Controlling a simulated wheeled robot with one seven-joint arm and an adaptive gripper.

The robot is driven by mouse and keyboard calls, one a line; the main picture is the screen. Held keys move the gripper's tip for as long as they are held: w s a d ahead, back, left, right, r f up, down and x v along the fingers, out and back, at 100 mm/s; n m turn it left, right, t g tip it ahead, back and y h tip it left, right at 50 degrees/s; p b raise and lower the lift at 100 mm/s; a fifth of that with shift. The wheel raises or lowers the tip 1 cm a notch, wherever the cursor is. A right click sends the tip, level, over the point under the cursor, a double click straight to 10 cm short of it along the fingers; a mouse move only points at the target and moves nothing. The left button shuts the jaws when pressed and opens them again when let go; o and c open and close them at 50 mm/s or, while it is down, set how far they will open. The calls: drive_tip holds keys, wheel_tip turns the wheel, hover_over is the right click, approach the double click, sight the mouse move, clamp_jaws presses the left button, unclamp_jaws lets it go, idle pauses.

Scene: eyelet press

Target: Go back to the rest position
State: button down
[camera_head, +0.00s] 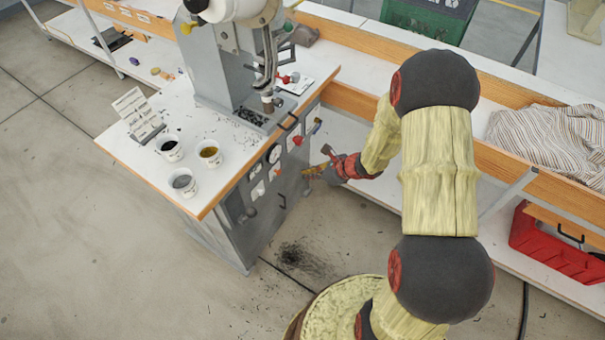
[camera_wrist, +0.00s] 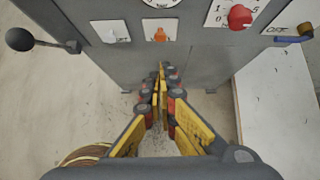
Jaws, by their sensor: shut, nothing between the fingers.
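My gripper (camera_head: 312,171) is in front of the grey control panel of the eyelet press (camera_head: 225,75), to the right of its dials. In the wrist view my gripper (camera_wrist: 161,82) is shut with nothing between its yellow and black fingers. The panel (camera_wrist: 185,55) stands just beyond the fingertips, with a red knob (camera_wrist: 239,17) and an orange switch (camera_wrist: 159,35). A lever with a black ball (camera_wrist: 20,39) sticks out at the left. I cannot tell whether the fingertips touch the panel.
Three white cups, one of them (camera_head: 210,152) with yellowish content, and a card stand (camera_head: 137,115) are on the press table (camera_head: 118,146). A striped cloth (camera_head: 548,140) lies on the right bench. A red bin (camera_head: 555,245) is below it. Open floor (camera_head: 130,260) lies at the lower left.

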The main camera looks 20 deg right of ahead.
idle(0.7)
drive_tip(key=s+a+r+n+g, duration=0.3)
drive_tip(key=s+r+n, duration=0.3)
drive_tip(key=s+n, duration=0.2)
drive_tip(key=s+a+r+n+g, duration=0.3)
drive_tip(key=s+r+n, duration=0.3)
drive_tip(key=s+n, duration=0.2)
drive_tip(key=s+r+n+t+h, duration=0.1)
drive_tip(key=s+r+n+h, duration=0.1)
drive_tip(key=r, duration=0.5)
drive_tip(key=s+r+n+t+h, duration=0.1)
drive_tip(key=s+r+n+t, duration=0.1)
drive_tip(key=s+r+n, duration=0.2)
drive_tip(key=s+r+n+t+h, duration=0.1)
drive_tip(key=s+r+n+h, duration=0.1)
drive_tip(key=r+n, duration=0.4)
wheel_tip(320, 180, up, 6)
drive_tip(key=shift+s+d+f+t+h, duration=0.15)
drive_tip(key=shift+s+d+t+h, duration=0.2)
drive_tip(key=shift+s, duration=0.4)
